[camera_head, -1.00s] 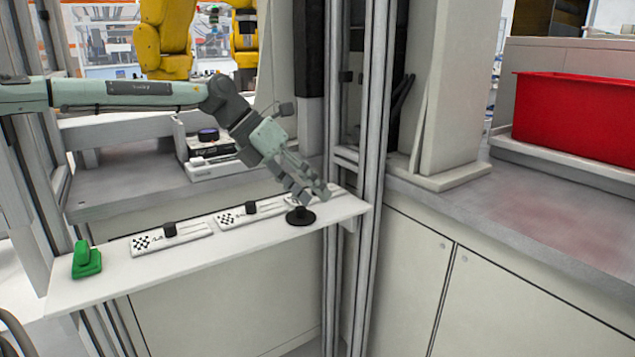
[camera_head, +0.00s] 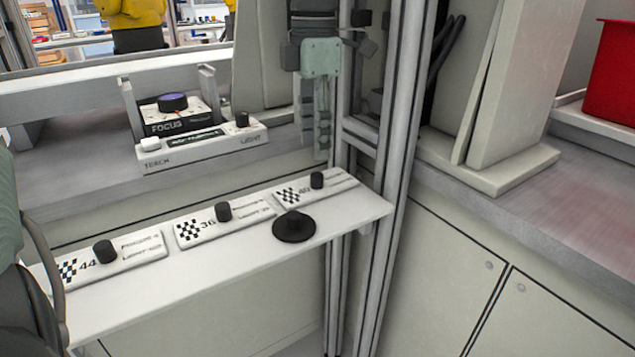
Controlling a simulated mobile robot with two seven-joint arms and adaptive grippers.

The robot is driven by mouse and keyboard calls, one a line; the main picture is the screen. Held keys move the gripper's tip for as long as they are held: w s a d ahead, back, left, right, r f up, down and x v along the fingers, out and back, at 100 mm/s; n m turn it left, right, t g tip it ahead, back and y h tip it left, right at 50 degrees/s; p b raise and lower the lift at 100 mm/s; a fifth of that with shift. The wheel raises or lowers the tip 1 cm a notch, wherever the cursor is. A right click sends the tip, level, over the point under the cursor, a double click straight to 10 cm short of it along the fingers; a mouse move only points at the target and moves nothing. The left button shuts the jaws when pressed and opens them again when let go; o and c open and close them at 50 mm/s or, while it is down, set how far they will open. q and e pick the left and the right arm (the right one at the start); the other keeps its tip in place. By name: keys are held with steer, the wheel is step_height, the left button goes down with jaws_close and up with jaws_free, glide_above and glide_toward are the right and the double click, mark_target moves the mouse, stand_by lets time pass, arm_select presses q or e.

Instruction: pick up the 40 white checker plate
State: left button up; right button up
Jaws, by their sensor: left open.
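The white checker plate marked 40 (camera_head: 292,197) lies at the right end of the narrow white shelf (camera_head: 215,268). It has a black-and-white checker patch and a black knob (camera_head: 317,180) standing on it. My left gripper (camera_head: 316,150) hangs fingers down above and behind the plate in the picture, in front of the grey frame post. It is open, empty and apart from the plate. My right gripper is not in view.
White plates marked 36 (camera_head: 195,235) and 44 (camera_head: 140,258), each with a black knob, lie further left. A round black knobbed disc (camera_head: 293,228) sits just in front of plate 40. A white FOCUS/TORCH device (camera_head: 200,151) stands behind. Metal posts rise right of the shelf.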

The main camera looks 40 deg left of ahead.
mark_target(316, 175)
arm_select(q)
steer(key=f, duration=0.5)
steer(key=shift+s+d+f, duration=0.15)
steer(key=shift+s+d, duration=0.05)
steer(key=shift+d, duration=0.05)
steer(key=shift+w+f, duration=0.1)
steer(key=shift+f, duration=0.3)
steer(key=shift+c, duration=0.5)
jaws_close()
